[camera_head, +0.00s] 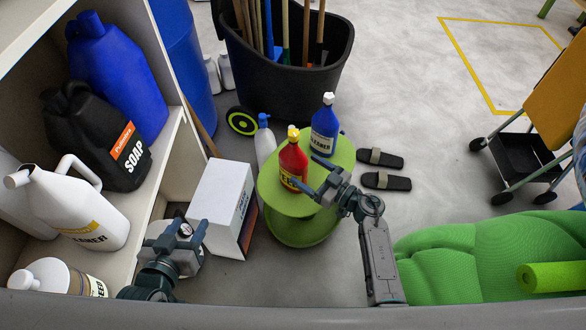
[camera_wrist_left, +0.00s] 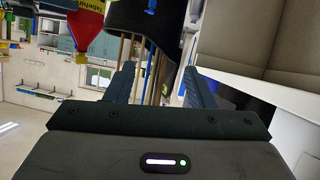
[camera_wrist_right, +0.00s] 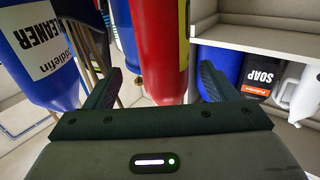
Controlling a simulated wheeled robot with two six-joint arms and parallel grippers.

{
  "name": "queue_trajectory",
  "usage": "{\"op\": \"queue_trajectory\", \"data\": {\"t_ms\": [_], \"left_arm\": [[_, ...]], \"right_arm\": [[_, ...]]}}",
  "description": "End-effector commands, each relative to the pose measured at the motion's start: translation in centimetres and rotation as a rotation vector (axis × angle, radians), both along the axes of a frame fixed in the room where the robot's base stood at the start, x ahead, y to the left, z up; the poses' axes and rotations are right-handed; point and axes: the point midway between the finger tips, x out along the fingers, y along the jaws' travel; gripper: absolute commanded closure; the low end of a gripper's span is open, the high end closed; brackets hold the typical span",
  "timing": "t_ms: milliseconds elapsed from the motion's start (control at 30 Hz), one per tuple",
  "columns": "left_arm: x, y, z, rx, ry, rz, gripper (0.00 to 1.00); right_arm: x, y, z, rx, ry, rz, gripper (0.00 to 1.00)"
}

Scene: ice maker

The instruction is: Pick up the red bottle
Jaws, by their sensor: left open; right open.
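The red bottle (camera_head: 292,162) with a yellow label and yellow top stands upright on a round green stand (camera_head: 330,180). My right gripper (camera_head: 305,172) is open at the bottle's right side, its fingers pointing toward it. In the right wrist view the red bottle (camera_wrist_right: 160,45) fills the space ahead of and between the spread fingers (camera_wrist_right: 158,90). I cannot tell whether they touch it. My left gripper (camera_head: 187,228) is open and empty at lower left, near the shelf; its spread fingers also show in the left wrist view (camera_wrist_left: 160,90).
A blue cleaner bottle (camera_head: 324,127) stands close behind the red one, and also shows in the right wrist view (camera_wrist_right: 38,50). A white spray bottle (camera_head: 265,140) and white box (camera_head: 218,205) are left of the stand. A shelf with bottles lies left; green cushions (camera_head: 480,255) lie right.

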Motion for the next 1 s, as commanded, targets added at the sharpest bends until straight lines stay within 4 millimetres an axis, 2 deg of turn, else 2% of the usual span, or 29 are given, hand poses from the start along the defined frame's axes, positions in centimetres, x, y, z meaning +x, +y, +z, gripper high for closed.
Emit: {"op": "queue_trajectory", "data": {"t_ms": [233,400,600,733,967,1000], "left_arm": [[1.5,0.3,1.9,0.009,-0.118,0.01,0.51],[3.2,0.6,5.0,0.02,-0.297,0.023,0.51],[4.1,0.9,8.1,0.03,-0.461,0.034,0.51],[4.3,0.9,8.9,0.032,-0.501,0.035,0.51],[4.3,0.9,9.0,0.032,-0.504,0.036,0.51],[4.3,0.9,9.0,0.032,-0.503,0.035,0.51]], "right_arm": [[0.7,1.2,-0.1,0.001,-0.002,0.0,0.21],[1.6,2.9,-0.2,0.002,-0.003,0.0,0.21],[2.7,4.3,-0.1,0.0,-0.003,-0.001,0.21],[3.0,4.6,-0.1,0.0,-0.001,-0.001,0.21],[3.0,4.7,-0.1,0.0,-0.001,-0.001,0.21],[3.0,4.7,-0.1,0.0,-0.001,-0.001,0.29]]}}
